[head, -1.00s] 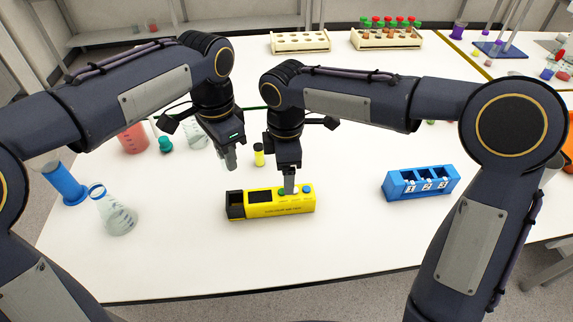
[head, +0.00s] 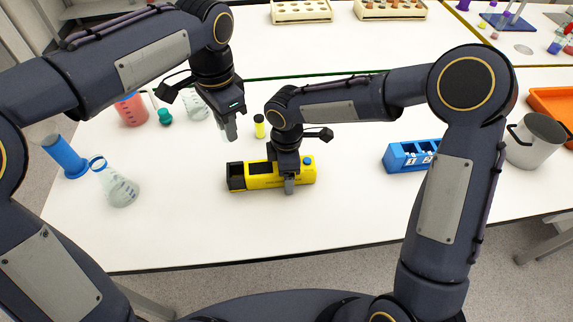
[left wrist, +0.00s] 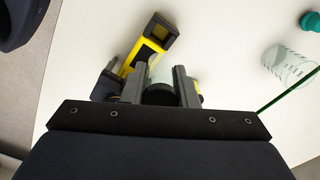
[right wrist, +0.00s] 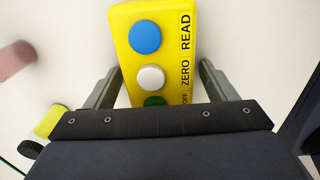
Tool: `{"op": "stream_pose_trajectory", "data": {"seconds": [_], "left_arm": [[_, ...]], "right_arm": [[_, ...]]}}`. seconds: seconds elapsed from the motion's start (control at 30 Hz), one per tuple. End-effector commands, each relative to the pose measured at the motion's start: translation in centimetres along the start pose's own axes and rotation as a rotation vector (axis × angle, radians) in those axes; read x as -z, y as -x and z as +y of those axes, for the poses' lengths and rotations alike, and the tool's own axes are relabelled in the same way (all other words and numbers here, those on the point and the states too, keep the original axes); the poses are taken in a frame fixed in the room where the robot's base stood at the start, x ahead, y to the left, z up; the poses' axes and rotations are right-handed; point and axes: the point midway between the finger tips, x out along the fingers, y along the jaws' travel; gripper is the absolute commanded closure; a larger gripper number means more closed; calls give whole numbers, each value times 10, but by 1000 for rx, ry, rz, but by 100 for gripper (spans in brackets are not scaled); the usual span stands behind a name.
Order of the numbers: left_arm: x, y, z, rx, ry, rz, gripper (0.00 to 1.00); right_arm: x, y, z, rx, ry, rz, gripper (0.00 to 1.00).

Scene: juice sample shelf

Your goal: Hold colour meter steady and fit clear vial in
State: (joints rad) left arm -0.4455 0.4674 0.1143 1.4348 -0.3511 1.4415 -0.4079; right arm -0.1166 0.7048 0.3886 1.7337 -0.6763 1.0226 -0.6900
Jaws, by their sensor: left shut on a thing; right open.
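The yellow colour meter (head: 308,173) lies on the white table, its black open end to the left. Its blue, white and green buttons show in the right wrist view, on the yellow top (right wrist: 178,62). My right gripper (head: 290,188) is open, low over the button end, with one finger on each side of the meter. My left gripper (head: 230,132) is shut on the clear vial (left wrist: 160,70), whose dark end shows between the fingers. It holds the vial above the table, behind and left of the meter. The vial is hard to make out in the head view.
A yellow vial (head: 260,128) stands behind the meter. A blue rack (head: 403,158) and grey beaker (head: 535,140) stand to the right. A blue cylinder (head: 66,156) and clear flask (head: 117,185) stand left. Table in front of the meter is clear.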

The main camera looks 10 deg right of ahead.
Motion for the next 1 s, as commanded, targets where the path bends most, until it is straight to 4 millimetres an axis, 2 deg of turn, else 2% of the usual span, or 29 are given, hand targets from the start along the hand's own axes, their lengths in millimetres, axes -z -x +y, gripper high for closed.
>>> {"op": "stream_pose_trajectory", "data": {"seconds": [0.13, 0.57, 0.77, 1.0], "left_arm": [[0, 0, 0, 0, 0, 0, 96], [0, 0, 0, 0, 0, 0, 96], [0, -10, 0, -1, 83, -3, 96], [0, -46, 0, -1, 434, -3, 96]], "right_arm": [[0, 0, 0, 0, 0, 0, 23], [0, 0, 0, 0, 1, 0, 79], [0, 0, 0, 0, 1, 0, 81], [0, 1, 0, 0, 1, 0, 81]]}}
